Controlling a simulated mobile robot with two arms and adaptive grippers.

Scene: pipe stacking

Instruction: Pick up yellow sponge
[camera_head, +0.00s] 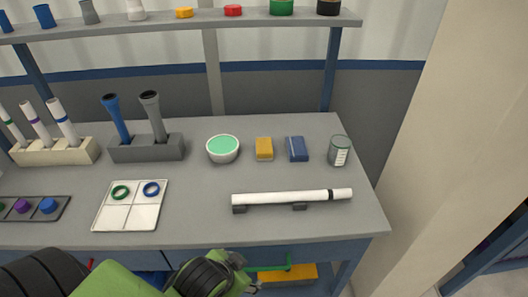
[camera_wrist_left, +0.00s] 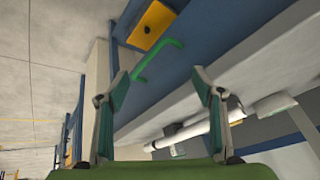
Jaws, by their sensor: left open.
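The yellow sponge (camera_head: 264,149) lies flat on the grey workbench (camera_head: 215,215), between a white bowl and a blue sponge. My left gripper (camera_head: 238,262) is in front of the bench's front edge, nearer to me than the sponge and apart from it. In the left wrist view my left gripper (camera_wrist_left: 160,82) has its two fingers spread wide with nothing between them. The sponge cannot be made out in the left wrist view. My right gripper is not in view.
The white bowl (camera_head: 222,149), blue sponge (camera_head: 297,149) and can (camera_head: 339,150) stand beside the sponge. A white pipe (camera_head: 285,197) lies on supports nearer the front edge. A white tray (camera_head: 130,207) holds two rings. A shelf (camera_head: 190,20) runs above. A green handle (camera_head: 268,268) is below the bench.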

